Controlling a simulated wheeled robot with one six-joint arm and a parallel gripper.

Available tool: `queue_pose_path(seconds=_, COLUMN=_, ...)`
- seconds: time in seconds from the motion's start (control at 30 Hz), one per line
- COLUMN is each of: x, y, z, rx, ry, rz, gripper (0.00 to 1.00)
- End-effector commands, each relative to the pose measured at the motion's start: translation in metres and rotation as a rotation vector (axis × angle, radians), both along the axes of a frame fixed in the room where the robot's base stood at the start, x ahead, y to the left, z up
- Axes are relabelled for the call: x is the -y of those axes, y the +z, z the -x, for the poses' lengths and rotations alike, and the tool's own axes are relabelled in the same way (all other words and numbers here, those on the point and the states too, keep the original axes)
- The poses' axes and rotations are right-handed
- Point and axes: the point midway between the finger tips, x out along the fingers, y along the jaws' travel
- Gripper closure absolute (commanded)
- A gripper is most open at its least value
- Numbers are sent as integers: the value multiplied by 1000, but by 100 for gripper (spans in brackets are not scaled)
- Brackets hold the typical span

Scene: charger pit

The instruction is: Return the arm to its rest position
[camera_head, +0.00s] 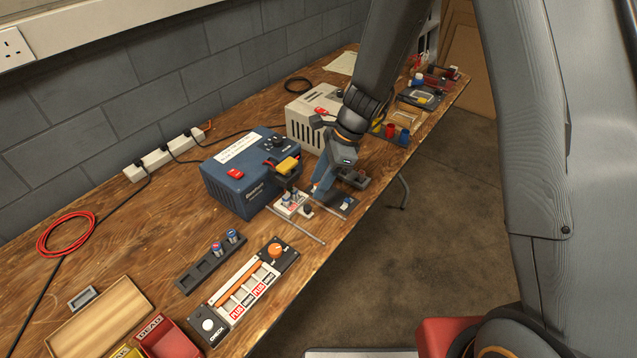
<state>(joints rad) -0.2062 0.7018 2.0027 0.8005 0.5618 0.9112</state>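My arm reaches down from the top right over the far half of the wooden bench (165,222). My gripper (318,192) is low at the bench's front edge, in front of the blue charger box (238,185). Its fingers point down beside a small white holder (291,204) with dark and blue cells in it.
A cream charger box (308,122) stands behind my wrist. Nearer are a black cell rack (210,262), a tester strip with an orange knob (245,290), a wooden tray (98,318) and a red DEAD bin (168,340). The floor (440,220) right of the bench is clear.

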Motion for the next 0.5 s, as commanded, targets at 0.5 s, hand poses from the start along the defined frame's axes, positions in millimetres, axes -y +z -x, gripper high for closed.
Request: queue_pose_path(seconds=0.5, x=9, y=8, z=3, rx=24, ry=45, rz=12, gripper=63)
